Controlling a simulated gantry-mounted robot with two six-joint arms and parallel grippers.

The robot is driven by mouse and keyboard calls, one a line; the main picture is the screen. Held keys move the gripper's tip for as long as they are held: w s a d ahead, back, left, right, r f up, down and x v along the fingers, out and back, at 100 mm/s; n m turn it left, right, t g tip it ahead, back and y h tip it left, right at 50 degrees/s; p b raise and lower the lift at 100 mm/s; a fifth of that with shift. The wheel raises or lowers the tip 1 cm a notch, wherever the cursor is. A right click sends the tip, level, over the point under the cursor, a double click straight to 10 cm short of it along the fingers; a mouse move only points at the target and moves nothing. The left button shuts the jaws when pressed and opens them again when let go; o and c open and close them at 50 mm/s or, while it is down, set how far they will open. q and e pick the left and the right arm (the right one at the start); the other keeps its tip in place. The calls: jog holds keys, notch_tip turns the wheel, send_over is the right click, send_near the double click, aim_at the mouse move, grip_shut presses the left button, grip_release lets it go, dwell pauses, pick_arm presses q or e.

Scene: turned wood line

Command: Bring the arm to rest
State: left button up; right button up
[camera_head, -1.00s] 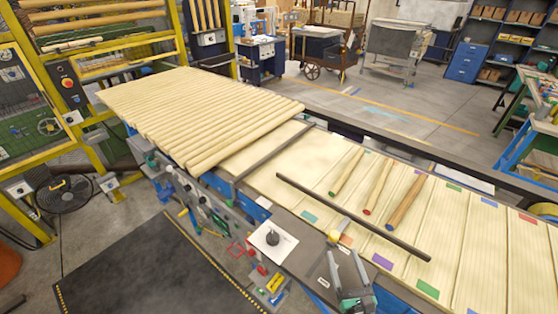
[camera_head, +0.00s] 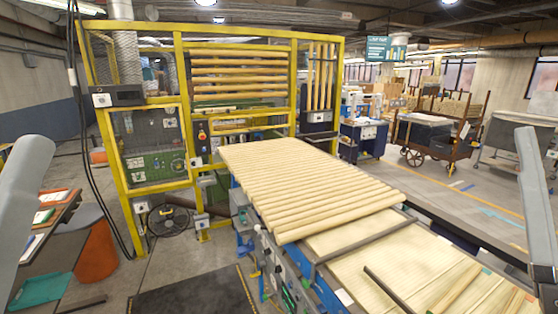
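Parts of my two arms show as pale grey links at the left and right edges of the head view. Neither gripper shows, so I cannot see their fingers or whether they hold anything. The row of turned wooden rods (camera_head: 300,185) lies side by side on the sloping line. A dark bar (camera_head: 385,290) lies on the slatted wooden bed (camera_head: 350,242) at the lower right, cut off by the frame's bottom edge.
A yellow-framed machine cage (camera_head: 180,110) with racked rods stands behind the line. A table with papers (camera_head: 45,235) and an orange bin (camera_head: 95,250) are at the left. A dark floor mat (camera_head: 195,295) lies in front of the line. A cart (camera_head: 425,135) stands at the back right.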

pick_arm(q)
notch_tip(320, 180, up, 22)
jog(key=p, duration=2.2)
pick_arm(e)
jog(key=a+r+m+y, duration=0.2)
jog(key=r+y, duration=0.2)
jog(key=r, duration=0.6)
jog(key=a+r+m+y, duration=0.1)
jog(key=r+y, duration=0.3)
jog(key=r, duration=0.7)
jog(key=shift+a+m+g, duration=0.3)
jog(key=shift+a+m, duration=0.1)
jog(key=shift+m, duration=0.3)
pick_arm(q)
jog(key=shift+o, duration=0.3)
